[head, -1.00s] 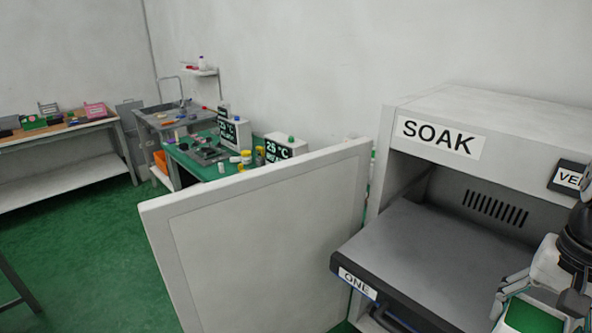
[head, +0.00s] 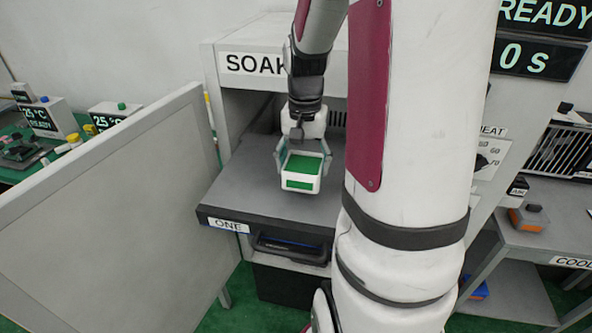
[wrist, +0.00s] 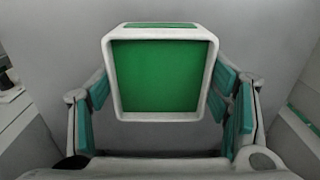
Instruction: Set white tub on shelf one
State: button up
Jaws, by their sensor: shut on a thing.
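The white tub (head: 303,183) has a green inside and a green patch on its front. My gripper (head: 303,160) is shut on it, one finger on each side. In the wrist view the tub (wrist: 160,75) sits between the teal pads of my gripper (wrist: 165,100). Shelf one (head: 250,190) is the dark grey pulled-out shelf labelled ONE, in the SOAK cabinet (head: 226,45). The tub is over this shelf, near its middle. I cannot tell whether its base touches the surface.
The cabinet's open door (head: 110,210) stands to the left. Bare shelf lies left of the tub. A rack labelled COOL (head: 570,262) with an orange-and-grey item (head: 528,217) is at the right.

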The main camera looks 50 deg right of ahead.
aim_at(304, 169)
jog(key=shift+f, duration=1.6)
jog(key=shift+f, duration=0.2)
jog(key=o, duration=1.3)
jog(key=shift+c, duration=0.2)
notch_tip(304, 169, up, 12)
jog(key=s+a+r+n+t, duration=0.2)
jog(key=a+n, duration=0.2)
jog(key=a, duration=0.3)
jog(key=s+a+r+n+t, duration=0.1)
jog(key=s+a+r+n, duration=0.1)
jog(key=a, duration=0.6)
jog(key=s+a+r+n+t, duration=0.2)
jog(key=a+n, duration=0.3)
jog(key=a, duration=0.3)
jog(key=shift+s+n+t+b, duration=0.3)
jog(key=shift+s+n+b, duration=0.1)
jog(key=shift+s, duration=0.4)
